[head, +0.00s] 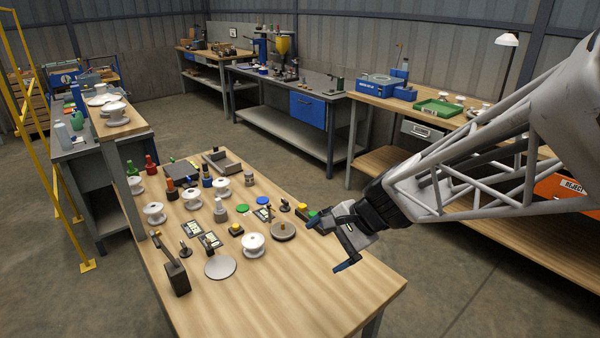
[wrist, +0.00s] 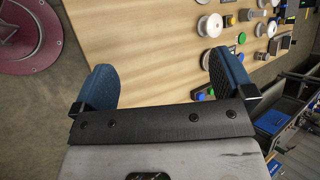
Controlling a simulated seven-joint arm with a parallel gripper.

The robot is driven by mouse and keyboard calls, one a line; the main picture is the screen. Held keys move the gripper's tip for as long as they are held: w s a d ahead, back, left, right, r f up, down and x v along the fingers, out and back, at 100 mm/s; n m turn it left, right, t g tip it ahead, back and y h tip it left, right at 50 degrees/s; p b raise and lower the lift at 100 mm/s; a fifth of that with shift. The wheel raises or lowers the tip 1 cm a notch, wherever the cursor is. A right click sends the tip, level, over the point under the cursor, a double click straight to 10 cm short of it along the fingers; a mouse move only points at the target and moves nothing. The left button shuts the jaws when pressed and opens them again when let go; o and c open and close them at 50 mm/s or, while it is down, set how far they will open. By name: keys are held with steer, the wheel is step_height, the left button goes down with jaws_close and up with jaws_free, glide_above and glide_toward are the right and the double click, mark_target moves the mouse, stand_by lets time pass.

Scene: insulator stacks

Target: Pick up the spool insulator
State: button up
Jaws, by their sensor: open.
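Several white spool-shaped insulators stand upright on the wooden table. The nearest spool insulator (head: 253,245) is in the middle of the table in the head view; others stand farther back, such as one white spool (head: 154,213) at the left and another (head: 223,188). Which one the task means cannot be told. In the wrist view a white spool (wrist: 210,25) shows at the top right, beyond the right finger. My gripper (head: 328,245) is open and empty above the table's right side, to the right of the nearest spool and apart from it.
A brown round disc (head: 283,231) lies between the nearest spool and my gripper. A pale flat disc (head: 220,267) lies left of the spool. Coloured buttons, small boards, bottles and a lever stand (head: 177,275) crowd the left and back. The table's front right (head: 330,300) is clear.

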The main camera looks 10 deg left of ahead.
steer(key=w+a+f+m+t+y, duration=0.1)
steer(key=w+a+f+m+y, duration=0.3)
steer(key=w+a+f+m, duration=0.5)
steer(key=m+t, duration=0.4)
steer(key=m, duration=0.2)
glide_toward(260, 242)
steer(key=x, duration=0.5)
steer(key=shift+w+f, duration=0.2)
steer(key=shift+w, duration=0.1)
steer(key=shift+x, duration=1.2)
steer(key=shift+a, duration=0.15)
steer(key=shift+x, duration=2.45)
steer(key=shift+s+a+r, duration=0.1)
steer(key=shift+s+a, duration=0.05)
steer(key=shift+c, duration=0.2)
